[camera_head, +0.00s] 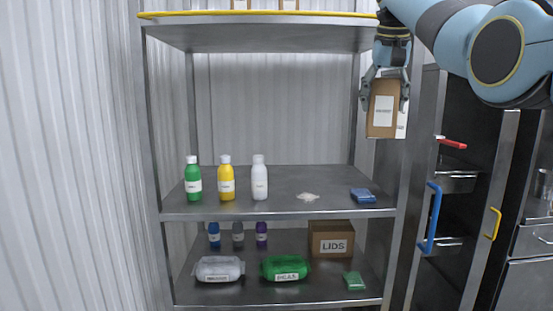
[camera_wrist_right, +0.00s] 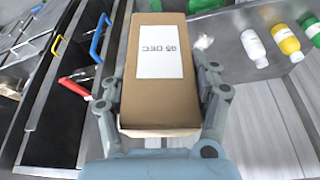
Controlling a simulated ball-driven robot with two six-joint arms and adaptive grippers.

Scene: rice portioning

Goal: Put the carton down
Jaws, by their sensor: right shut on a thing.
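My right gripper (camera_head: 386,88) is shut on a brown cardboard carton (camera_head: 380,118) with a white label, held in the air in front of the rack's right post. The carton is upright in the head view, above the level of the middle shelf. In the right wrist view the carton (camera_wrist_right: 160,95) fills the space between the fingers, and its label looks like "05 DEC". The middle shelf (camera_head: 275,205) of the steel rack lies below and to the left of the carton. My left gripper is not in view.
Green (camera_head: 193,182), yellow (camera_head: 226,180) and white (camera_head: 259,178) bottles stand on the middle shelf, with a white pile (camera_head: 308,197) and a blue cloth (camera_head: 362,195). Below are a LIDS box (camera_head: 331,239) and bags. A dark cabinet with coloured handles (camera_head: 431,218) stands right.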

